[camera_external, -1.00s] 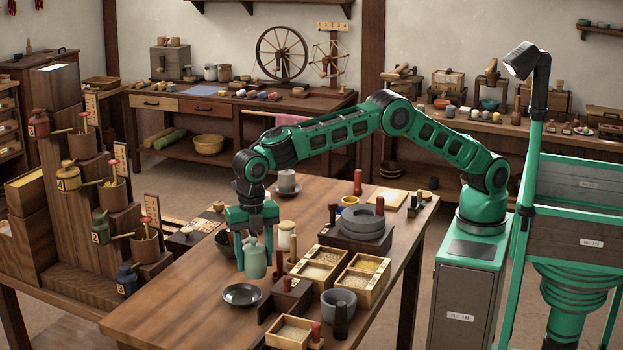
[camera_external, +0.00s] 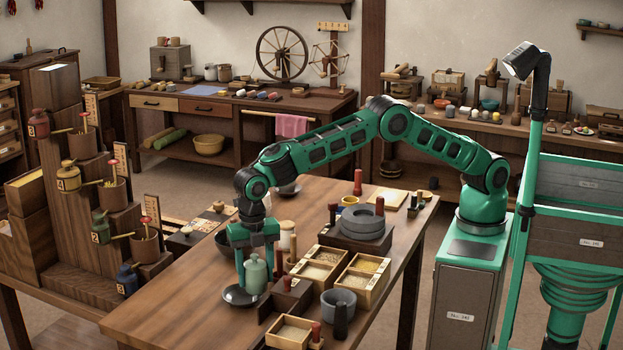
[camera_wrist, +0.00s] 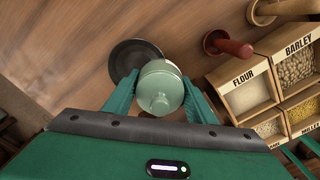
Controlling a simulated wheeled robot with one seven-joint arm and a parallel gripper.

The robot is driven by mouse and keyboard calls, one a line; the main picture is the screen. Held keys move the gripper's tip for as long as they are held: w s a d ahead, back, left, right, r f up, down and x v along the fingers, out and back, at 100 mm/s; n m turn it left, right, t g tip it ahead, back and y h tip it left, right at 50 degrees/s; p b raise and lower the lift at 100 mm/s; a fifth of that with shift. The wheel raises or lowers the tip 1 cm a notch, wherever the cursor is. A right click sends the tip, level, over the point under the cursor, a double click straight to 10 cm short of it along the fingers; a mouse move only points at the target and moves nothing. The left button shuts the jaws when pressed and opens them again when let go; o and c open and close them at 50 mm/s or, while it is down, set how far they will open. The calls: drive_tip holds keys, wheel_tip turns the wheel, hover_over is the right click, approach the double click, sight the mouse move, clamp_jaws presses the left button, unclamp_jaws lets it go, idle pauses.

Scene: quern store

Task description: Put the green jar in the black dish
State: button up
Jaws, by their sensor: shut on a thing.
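The green jar (camera_external: 256,274) is pale green with a small knob on top, and stands upright between the fingers of my gripper (camera_external: 255,263). My gripper is shut on it. The black dish (camera_external: 238,297) is round and shallow, on the table at the left of the jar. In the wrist view the jar (camera_wrist: 160,84) covers part of the dish (camera_wrist: 128,55), whose far side shows beyond it. Whether the jar's base touches anything is hidden.
Close on the right are a dark wooden block with upright pegs (camera_external: 288,299) and grain boxes (camera_external: 318,268). A grey bowl (camera_external: 339,303) and millstone (camera_external: 361,222) stand farther right. The table's left front (camera_external: 170,320) is clear.

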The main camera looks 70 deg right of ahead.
drive_tip(key=o, duration=1.3)
drive_tip(key=shift+o, duration=0.2)
wheel_tip(320, 180, up, 13)
drive_tip(key=shift+r, duration=0.1)
